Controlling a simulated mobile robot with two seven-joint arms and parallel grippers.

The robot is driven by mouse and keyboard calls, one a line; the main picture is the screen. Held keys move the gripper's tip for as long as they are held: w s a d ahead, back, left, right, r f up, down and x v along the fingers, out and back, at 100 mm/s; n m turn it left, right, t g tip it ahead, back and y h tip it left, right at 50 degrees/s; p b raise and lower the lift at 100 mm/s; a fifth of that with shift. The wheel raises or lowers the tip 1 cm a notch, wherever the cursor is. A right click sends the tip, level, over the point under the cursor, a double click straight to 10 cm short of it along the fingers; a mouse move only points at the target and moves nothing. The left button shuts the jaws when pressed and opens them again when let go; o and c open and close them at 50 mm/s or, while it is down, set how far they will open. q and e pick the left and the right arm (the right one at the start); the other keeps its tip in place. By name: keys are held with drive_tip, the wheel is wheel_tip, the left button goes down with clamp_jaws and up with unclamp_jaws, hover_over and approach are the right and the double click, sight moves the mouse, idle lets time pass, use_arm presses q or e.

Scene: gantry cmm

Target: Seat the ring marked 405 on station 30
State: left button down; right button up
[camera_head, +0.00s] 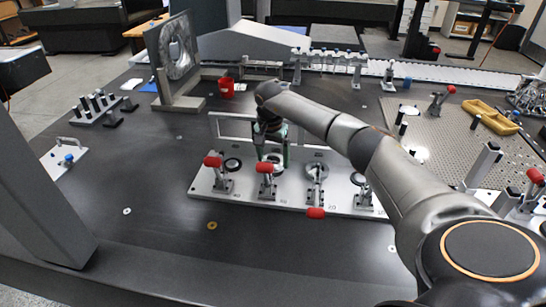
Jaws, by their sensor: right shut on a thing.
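My right arm reaches in from the lower right, and its gripper (272,152) points down over the second station from the left on the pale fixture plate (215,193). It is shut on a ring (274,164), low at that station; I cannot tell whether the ring touches its seat. The ring's marking is not readable. The plate's station numbers are too small to read surely. A red-handled clamp (265,168) stands in front of this station with its handle raised. The third station's red handle (315,212) lies low, toward the front. My left gripper is not in view.
Small washers lie on the dark table: a white one (127,211) and a brass one (212,225). A yellow tray (492,117) is at right. The table left of the plate is mostly clear.

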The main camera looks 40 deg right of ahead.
use_arm(q)
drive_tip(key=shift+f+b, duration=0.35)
drive_tip(key=shift+b, duration=0.05)
use_arm(e)
drive_tip(key=shift+f, duration=0.65)
drive_tip(key=o, duration=1.6)
use_arm(q)
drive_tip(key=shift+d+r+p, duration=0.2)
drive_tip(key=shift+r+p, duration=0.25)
drive_tip(key=shift+p, duration=0.45)
use_arm(e)
drive_tip(key=r, duration=0.4)
drive_tip(key=a+r, duration=0.1)
drive_tip(key=r, duration=0.7)
drive_tip(key=shift+s+a+r, duration=0.2)
drive_tip(key=shift+s+r, duration=0.1)
